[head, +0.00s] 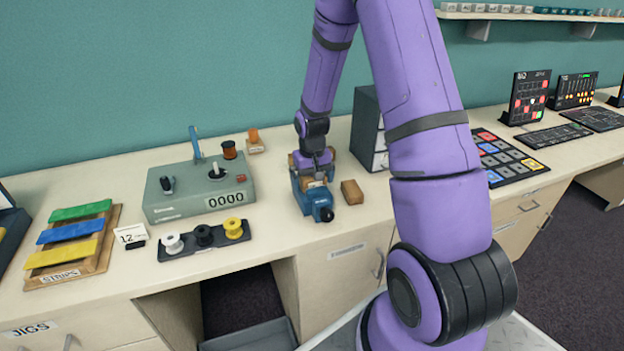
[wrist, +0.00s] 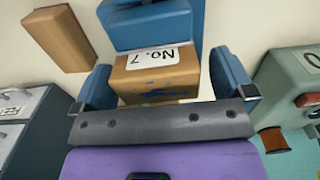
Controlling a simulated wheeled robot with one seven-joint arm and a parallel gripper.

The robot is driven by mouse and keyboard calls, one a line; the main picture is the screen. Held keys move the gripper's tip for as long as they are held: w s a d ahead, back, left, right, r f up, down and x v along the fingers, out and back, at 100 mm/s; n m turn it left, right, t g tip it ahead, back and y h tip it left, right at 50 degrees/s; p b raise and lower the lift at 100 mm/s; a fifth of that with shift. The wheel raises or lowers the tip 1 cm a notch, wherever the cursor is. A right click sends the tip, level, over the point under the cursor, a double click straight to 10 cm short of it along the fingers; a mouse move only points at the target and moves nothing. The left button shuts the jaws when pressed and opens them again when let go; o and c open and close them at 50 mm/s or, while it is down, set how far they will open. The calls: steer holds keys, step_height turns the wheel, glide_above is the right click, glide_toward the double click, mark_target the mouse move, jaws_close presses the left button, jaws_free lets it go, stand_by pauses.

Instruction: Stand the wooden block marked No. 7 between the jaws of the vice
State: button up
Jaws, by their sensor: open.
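The wooden block marked No. 7 (wrist: 130,80) is in the wrist view, its white label upside down in the picture and blue marks below it. Part of the blue vice (wrist: 150,28) is just beyond the block at the top. My gripper (wrist: 165,78) is open, with one blue finger on either side of the block; I cannot tell whether they touch it. In the head view my gripper (head: 314,168) is low over the vice (head: 318,203) and mostly hides the block. I cannot tell how the block sits relative to the jaws.
A plain wooden block (head: 352,192) lies right of the vice. A drawer unit (head: 367,130) stands behind it. A green counter machine (head: 180,200) and a spool rack (head: 205,240) are to the left. Bare worktop lies in front of the drawers.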

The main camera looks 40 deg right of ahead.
step_height(320, 180, up, 12)
step_height(320, 180, up, 9)
steer(key=t, duration=0.1)
glide_above(312, 176)
steer(key=s+a, duration=0.3)
steer(key=a, duration=0.1)
steer(key=s+a+r+n+t, duration=0.1)
steer(key=s+a+r, duration=0.2)
steer(key=s, duration=0.4)
steer(key=s+a+r+n+t, duration=0.1)
steer(key=s+a+r, duration=0.2)
steer(key=s+r, duration=0.3)
steer(key=s+a+r+n+t, duration=0.1)
steer(key=s+a+r+t, duration=0.1)
steer(key=s, duration=0.8)
step_height(312, 176, up, 3)
steer(key=shift+s+a+f, duration=0.1)
steer(key=shift+s+a, duration=0.1)
steer(key=shift+a, duration=0.25)
steer(key=shift+d, duration=0.1)
